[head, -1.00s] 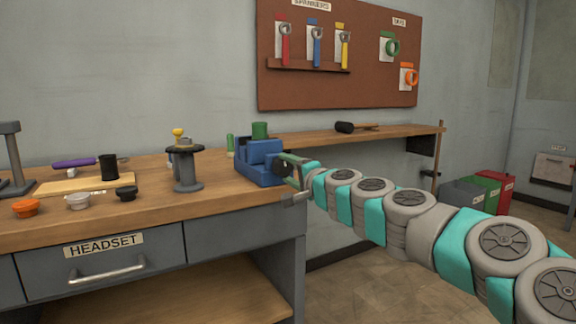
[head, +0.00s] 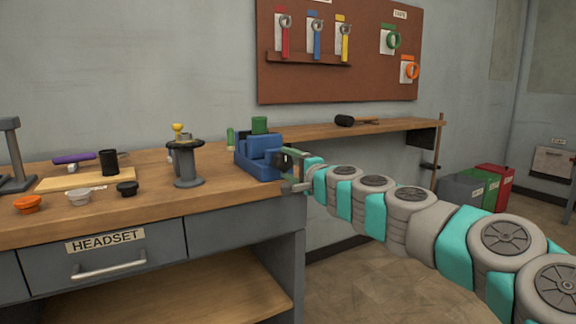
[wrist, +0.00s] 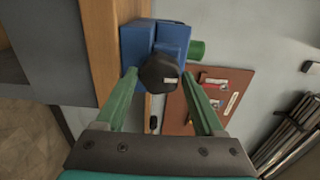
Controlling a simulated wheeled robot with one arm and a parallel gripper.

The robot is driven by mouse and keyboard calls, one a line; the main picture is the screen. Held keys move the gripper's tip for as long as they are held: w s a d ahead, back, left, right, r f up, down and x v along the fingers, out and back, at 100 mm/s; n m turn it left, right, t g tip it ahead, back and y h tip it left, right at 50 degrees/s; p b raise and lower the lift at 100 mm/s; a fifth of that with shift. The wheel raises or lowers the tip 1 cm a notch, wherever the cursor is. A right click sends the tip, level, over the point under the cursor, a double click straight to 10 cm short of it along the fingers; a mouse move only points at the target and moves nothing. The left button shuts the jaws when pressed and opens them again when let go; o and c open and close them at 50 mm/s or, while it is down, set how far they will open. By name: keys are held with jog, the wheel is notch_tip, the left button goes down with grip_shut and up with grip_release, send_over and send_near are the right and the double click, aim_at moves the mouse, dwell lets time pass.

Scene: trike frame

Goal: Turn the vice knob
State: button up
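The blue vice (head: 258,158) stands at the right end of the workbench in the head view, and also shows at the top of the wrist view (wrist: 138,42). Its dark, faceted knob (wrist: 158,73) has a small pale mark and faces my wrist camera. My gripper (wrist: 161,74) is open, with its green fingertips on either side of the knob. Narrow gaps seem to show between fingers and knob; I cannot tell whether either touches. In the head view my gripper (head: 292,172) is at the vice's right side, and the knob is partly hidden by it.
A green cylinder (head: 259,125) shows at the top of the vice. A dark grey stand (head: 185,165) is to its left on the workbench (head: 220,193). A black-headed mallet (head: 345,121) lies on the narrow shelf behind.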

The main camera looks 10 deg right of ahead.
jog(key=o, duration=0.3)
jog(key=shift+s, duration=0.1)
jog(key=shift+b+v, duration=0.45)
jog(key=shift+v, duration=3.35)
